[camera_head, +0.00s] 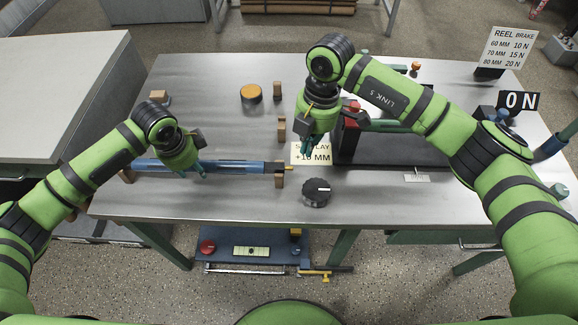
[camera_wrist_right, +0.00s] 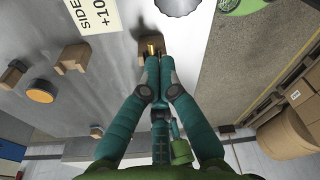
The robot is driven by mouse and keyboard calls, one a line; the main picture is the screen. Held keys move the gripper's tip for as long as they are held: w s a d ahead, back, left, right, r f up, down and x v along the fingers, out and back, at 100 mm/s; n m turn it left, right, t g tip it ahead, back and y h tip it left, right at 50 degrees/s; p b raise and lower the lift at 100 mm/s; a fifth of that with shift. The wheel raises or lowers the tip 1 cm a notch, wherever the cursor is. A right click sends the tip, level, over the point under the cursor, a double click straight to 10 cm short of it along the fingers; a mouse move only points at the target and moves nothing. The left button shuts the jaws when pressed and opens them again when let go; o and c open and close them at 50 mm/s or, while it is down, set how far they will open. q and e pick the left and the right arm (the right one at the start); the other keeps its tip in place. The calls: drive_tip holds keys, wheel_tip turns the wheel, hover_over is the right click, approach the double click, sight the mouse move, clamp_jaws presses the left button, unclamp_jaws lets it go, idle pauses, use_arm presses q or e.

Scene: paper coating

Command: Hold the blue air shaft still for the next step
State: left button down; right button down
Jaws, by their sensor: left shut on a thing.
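The blue air shaft (camera_head: 233,167) lies level across the left front of the table, its ends at wooden blocks. A brass tip (camera_head: 288,168) sticks out at its right end. My left gripper (camera_head: 201,171) is shut on the shaft near its middle. My right gripper (camera_head: 308,150) hangs above the white "+10 MM" card, right of the shaft's end. In the right wrist view its fingers (camera_wrist_right: 159,60) are together with nothing visible between them. The brass tip (camera_wrist_right: 152,48) and a wooden block (camera_wrist_right: 144,56) show just beyond them.
A black knob (camera_head: 316,193) stands right of the shaft's end.

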sight(289, 168)
wheel_tip(289, 168, down, 6)
drive_tip(key=h, duration=0.1)
drive_tip(key=shift+w+d+t, duration=0.35)
drive_tip(key=shift+d+t, duration=0.05)
drive_tip(key=shift+d, duration=0.05)
drive_tip(key=shift+f, duration=0.1)
idle(1.5)
drive_tip(key=shift+f, duration=2.05)
drive_tip(key=shift+a, duration=1.6)
idle(1.9)
